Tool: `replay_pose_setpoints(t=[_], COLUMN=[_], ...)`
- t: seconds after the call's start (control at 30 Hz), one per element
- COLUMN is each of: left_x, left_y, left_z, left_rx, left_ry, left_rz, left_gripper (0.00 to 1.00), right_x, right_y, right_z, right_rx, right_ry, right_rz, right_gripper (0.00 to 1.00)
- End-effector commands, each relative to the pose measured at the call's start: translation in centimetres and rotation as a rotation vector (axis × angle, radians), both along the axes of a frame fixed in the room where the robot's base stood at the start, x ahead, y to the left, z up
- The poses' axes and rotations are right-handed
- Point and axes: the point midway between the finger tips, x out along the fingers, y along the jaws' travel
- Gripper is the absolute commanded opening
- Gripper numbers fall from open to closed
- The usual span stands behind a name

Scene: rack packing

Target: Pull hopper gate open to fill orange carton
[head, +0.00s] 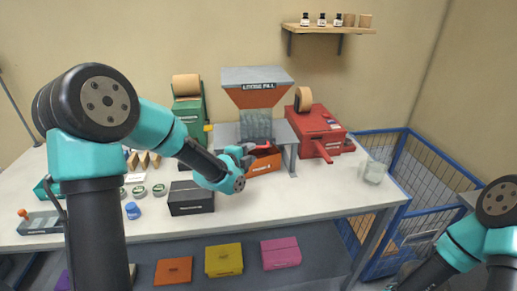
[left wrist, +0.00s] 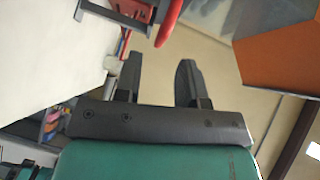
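The hopper (head: 256,90), marked LOOSE FILL, has a grey top, an orange funnel and a clear lower chute. Its orange side fills the upper right of the left wrist view (left wrist: 280,60). The orange carton (head: 264,166) sits under the chute, partly hidden by my left gripper. A red handle (head: 262,147) shows just beyond the gripper; a red piece also shows at the top of the left wrist view (left wrist: 169,20). My left gripper (head: 247,156) is in front of the hopper. In the left wrist view its fingers (left wrist: 159,80) are apart with nothing between them.
A black box (head: 190,198) stands below my left forearm. A red machine (head: 318,133) is right of the hopper, a green dispenser (head: 187,108) left of it. A glass jar (head: 375,170) stands near the right table edge. A blue wire cage (head: 425,185) stands beyond it.

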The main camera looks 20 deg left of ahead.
Motion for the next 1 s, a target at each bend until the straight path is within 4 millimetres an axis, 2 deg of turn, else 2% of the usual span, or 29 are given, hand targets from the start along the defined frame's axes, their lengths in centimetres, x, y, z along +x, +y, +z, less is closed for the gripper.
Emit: replay_pose_setpoints(t=[0.1,0.3,0.7,1.0], left_x=[2.0,4.2,5.0,4.9], left_y=[-0.7,-1.5,-1.7,-1.7], left_z=[-0.3,-0.7,-0.8,-0.8], left_rx=[0.0,0.0,0.0,0.0], left_ry=[0.0,0.001,0.0,0.0], left_rz=[0.0,0.0,0.0,0.0], left_gripper=[0.37,0.37,0.37,0.09], right_x=[0.0,0.0,0.0,0.0], right_y=[0.0,0.0,0.0,0.0], right_z=[0.0,0.0,0.0,0.0], right_rx=[0.0,0.0,0.0,0.0], right_ry=[0.0,0.0,0.0,0.0], right_rz=[0.0,0.0,0.0,0.0], right_gripper=[0.43,0.43,0.43,0.43])
